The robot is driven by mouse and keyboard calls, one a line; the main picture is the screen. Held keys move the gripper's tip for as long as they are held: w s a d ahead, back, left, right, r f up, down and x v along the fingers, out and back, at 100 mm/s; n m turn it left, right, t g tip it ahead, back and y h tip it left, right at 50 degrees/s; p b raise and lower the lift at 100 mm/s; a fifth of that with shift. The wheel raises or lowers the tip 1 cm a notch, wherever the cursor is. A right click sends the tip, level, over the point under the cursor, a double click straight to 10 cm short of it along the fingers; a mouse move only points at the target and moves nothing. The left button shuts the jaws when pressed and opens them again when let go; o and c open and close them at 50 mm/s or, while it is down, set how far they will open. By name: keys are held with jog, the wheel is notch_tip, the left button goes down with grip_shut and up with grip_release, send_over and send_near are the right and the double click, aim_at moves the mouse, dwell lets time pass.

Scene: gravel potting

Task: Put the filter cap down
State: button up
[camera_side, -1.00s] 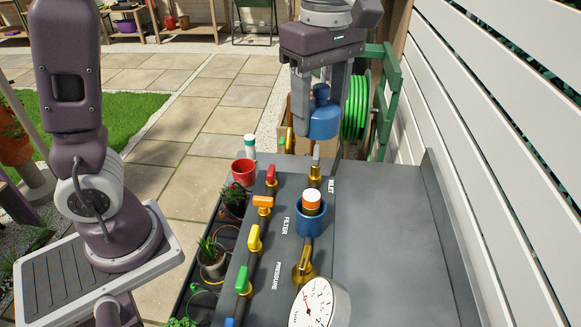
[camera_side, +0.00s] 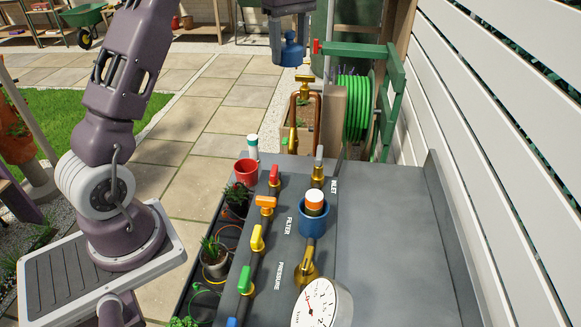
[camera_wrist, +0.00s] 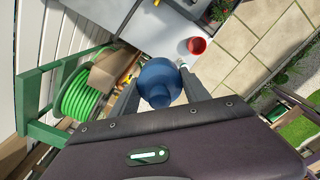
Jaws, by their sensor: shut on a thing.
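The blue filter cap (camera_side: 291,52) hangs between the fingers of my gripper (camera_side: 290,40), high up and beyond the far end of the grey bench. In the wrist view the cap (camera_wrist: 159,82) sits between the two fingers of my gripper (camera_wrist: 160,97), which are shut on it. The blue filter housing (camera_side: 313,222) stands on the bench by the FILTER label, with an orange and white cartridge (camera_side: 314,202) standing up out of its open top. The cap is well apart from the housing.
Coloured valve handles, including a red one (camera_side: 274,174), line the bench's left side. A pressure gauge (camera_side: 322,304) stands at the front. A green hose reel (camera_side: 356,108) is beyond the bench. The bench's right part (camera_side: 388,230) is clear.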

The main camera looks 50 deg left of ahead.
aim_at(291, 167)
jog(key=f, duration=3.1)
jog(key=shift+d+f, duration=0.1)
jog(key=shift+d, duration=0.15)
jog(key=shift+f, duration=0.1)
jog(key=o, duration=1.4)
jog(key=shift+c, duration=0.2)
notch_tip(291, 167, up, 13)
jog(key=s+d+r+m+t, duration=0.1)
jog(key=s+d+r+m, duration=0.3)
jog(key=r, duration=0.3)
jog(key=s+d+r+m+t, duration=0.1)
jog(key=s+d+r+m, duration=0.1)
jog(key=s+d+r, duration=0.4)
jog(key=s+d+r+m+t, duration=0.1)
jog(key=s+d+m, duration=0.3)
jog(key=s, duration=0.6)
jog(key=s+d+r+m+t, duration=0.2)
jog(key=s+d+r+m, duration=0.1)
jog(key=s+m, duration=0.5)
jog(key=shift+s+d+r+t, duration=0.2)
jog(key=shift+s+d+t, duration=0.1)
jog(key=shift+s+d, duration=0.55)
